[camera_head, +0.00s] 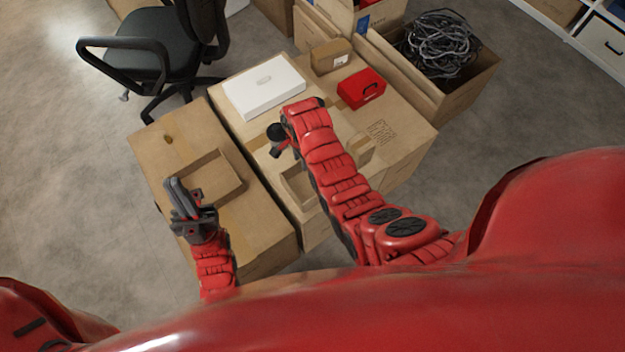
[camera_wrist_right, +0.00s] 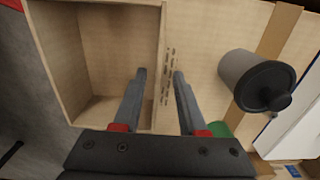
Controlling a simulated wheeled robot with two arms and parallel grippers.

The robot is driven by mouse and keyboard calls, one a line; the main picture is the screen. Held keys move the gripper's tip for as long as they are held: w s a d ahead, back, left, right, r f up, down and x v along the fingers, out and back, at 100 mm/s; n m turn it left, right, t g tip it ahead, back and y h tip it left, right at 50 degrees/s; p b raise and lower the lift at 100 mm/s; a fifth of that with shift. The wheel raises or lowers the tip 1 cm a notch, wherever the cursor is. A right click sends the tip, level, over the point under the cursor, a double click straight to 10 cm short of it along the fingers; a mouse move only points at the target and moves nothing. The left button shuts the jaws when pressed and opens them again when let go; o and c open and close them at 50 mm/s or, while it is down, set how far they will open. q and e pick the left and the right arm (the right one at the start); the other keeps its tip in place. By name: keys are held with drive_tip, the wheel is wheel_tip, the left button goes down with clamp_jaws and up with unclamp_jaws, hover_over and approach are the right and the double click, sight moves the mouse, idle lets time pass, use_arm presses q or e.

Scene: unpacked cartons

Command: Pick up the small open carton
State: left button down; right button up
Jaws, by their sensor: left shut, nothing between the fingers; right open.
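The small open carton (camera_head: 295,188) stands on the large middle carton, partly hidden behind my right arm in the head view. In the right wrist view the small open carton (camera_wrist_right: 100,50) shows its empty inside. My right gripper (camera_wrist_right: 160,73) is open, with one finger over the carton's inside and the other beyond its wall, so the wall lies between them. Whether the fingers touch it I cannot tell. In the head view the right gripper is mostly hidden by its arm. My left gripper (camera_head: 172,190) is shut and empty, beside a shallow open tray-like box (camera_head: 233,187).
A grey cylinder with a black lid (camera_wrist_right: 250,80) stands close to the right gripper. A white box (camera_head: 264,87), brown box (camera_head: 330,55) and red case (camera_head: 361,89) stand on the middle carton. A carton of cables (camera_head: 470,75) is behind. An office chair (camera_head: 150,50) is back left.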

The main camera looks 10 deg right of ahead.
wheel_tip(320, 180, down, 3)
drive_tip(key=shift+s+f, duration=0.1)
drive_tip(key=shift+f, duration=0.05)
drive_tip(key=shift+c, duration=0.3)
clamp_jaws()
idle(1.1)
